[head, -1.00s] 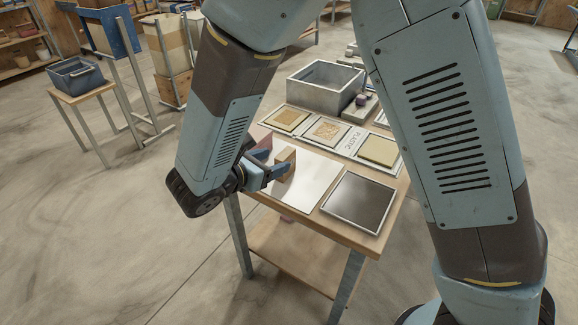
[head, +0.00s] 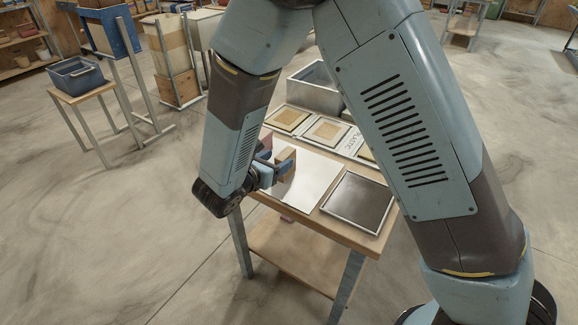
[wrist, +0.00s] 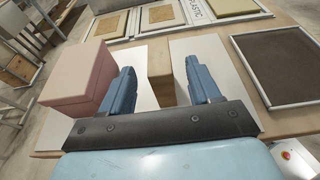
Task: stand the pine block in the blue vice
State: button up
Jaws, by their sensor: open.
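The pine block (wrist: 161,72) stands on a pale sheet on the table. In the head view the block (head: 287,156) is partly hidden by my blue fingers. My gripper (wrist: 158,65) is open, with one finger on each side of the block in the wrist view. In the head view my gripper (head: 272,164) is low over the table's left edge. I cannot make out a blue vice in either view.
A pinkish box (wrist: 80,80) stands close outside my left finger. A dark framed tray (head: 357,202) lies right of the sheet. Framed panels (head: 325,131) and a grey metal bin (head: 312,90) are behind. A blue tub (head: 76,73) sits on a stool at left.

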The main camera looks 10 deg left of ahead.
aim_at(283, 155)
jog(key=shift+x, duration=2.55)
jog(key=shift+r, duration=0.1)
grip_shut()
